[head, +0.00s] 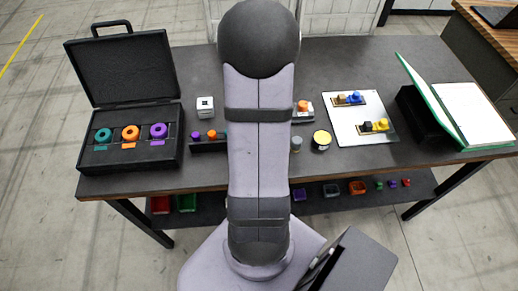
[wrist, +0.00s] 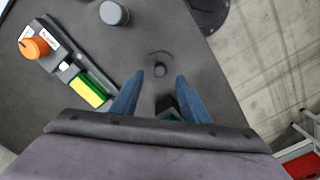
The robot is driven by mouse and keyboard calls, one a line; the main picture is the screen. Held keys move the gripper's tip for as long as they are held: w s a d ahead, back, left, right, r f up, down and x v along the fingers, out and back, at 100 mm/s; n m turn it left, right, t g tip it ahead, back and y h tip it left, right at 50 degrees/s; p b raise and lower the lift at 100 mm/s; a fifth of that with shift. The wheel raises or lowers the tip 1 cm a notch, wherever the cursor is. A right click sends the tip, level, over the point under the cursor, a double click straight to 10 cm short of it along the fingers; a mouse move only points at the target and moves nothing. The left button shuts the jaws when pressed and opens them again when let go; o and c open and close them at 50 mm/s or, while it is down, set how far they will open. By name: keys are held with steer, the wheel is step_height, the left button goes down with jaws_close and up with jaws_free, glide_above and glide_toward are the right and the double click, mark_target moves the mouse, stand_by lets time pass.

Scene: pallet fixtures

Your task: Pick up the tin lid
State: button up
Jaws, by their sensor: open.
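In the head view my arm hides the lid and the gripper.
A grey tin (wrist: 114,13) and a fixture with an orange knob (wrist: 35,45) and a yellow-green block (wrist: 90,90) lie close by. The head view shows a yellow-topped round tin (head: 321,141), an open case (head: 130,163) and a white board (head: 350,132). The table's front edge is near.

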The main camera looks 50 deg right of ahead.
steer(key=shift+a+f+p, duration=0.1)
steer(key=shift+f+p, duration=0.35)
steer(key=shift+f, duration=0.2)
steer(key=shift+w+f+p, duration=0.1)
steer(key=shift+f+p, duration=0.55)
steer(key=shift+f, duration=1.35)
jaws_close()
